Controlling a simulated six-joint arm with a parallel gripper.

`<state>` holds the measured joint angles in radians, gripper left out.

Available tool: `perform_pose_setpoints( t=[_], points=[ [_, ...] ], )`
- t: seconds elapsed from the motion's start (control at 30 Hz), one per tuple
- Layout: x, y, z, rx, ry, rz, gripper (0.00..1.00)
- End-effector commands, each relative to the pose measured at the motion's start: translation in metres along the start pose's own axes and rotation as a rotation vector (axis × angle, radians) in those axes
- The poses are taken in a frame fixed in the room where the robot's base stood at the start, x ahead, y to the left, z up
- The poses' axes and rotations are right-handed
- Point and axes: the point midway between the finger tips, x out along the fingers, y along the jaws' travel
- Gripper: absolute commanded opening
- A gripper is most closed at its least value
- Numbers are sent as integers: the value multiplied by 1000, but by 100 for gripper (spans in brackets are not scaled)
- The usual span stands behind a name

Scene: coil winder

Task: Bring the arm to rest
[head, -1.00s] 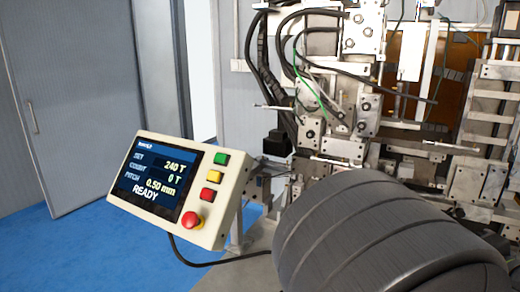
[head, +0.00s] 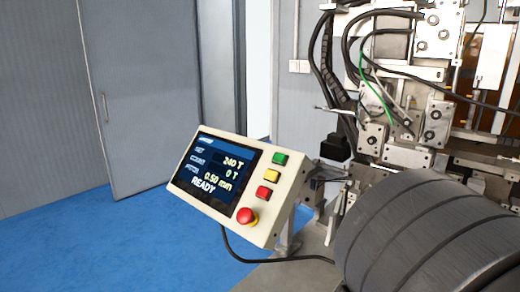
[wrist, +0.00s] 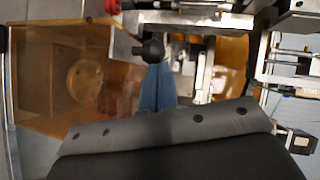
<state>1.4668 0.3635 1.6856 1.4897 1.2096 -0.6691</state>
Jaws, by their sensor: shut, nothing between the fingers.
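In the wrist view my gripper (wrist: 157,88) shows as two blue tapered fingers. They lie together, shut and empty, pointing up the picture. Just beyond the fingertips in the picture is a black ball-shaped knob (wrist: 151,49); I cannot tell whether they touch or how far apart they are. The gripper is not seen in the head view.
The control panel (head: 238,187) has several buttons and a screen reading 240 T, 0 T, 0.50 mm and READY. The winder (head: 410,75), with dark cables, stands at right. In the wrist view an amber see-through box (wrist: 75,75) is at left. Blue floor (head: 130,245) is clear at left.

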Motion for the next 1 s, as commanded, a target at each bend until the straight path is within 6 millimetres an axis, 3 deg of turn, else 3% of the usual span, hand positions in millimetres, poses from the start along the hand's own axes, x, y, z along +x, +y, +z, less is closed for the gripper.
perform_pose_setpoints(
  t=[0.27, 0.4, 0.87, 1.0],
  points=[
    [-20, 1, -20, 0, 7, 1, 0],
    [-46, 1, -30, 0, 11, 1, 0],
    [-129, 0, -29, 0, 10, 1, 0],
    [-105, 0, -28, 1, 1, -1, 0]
  ],
)
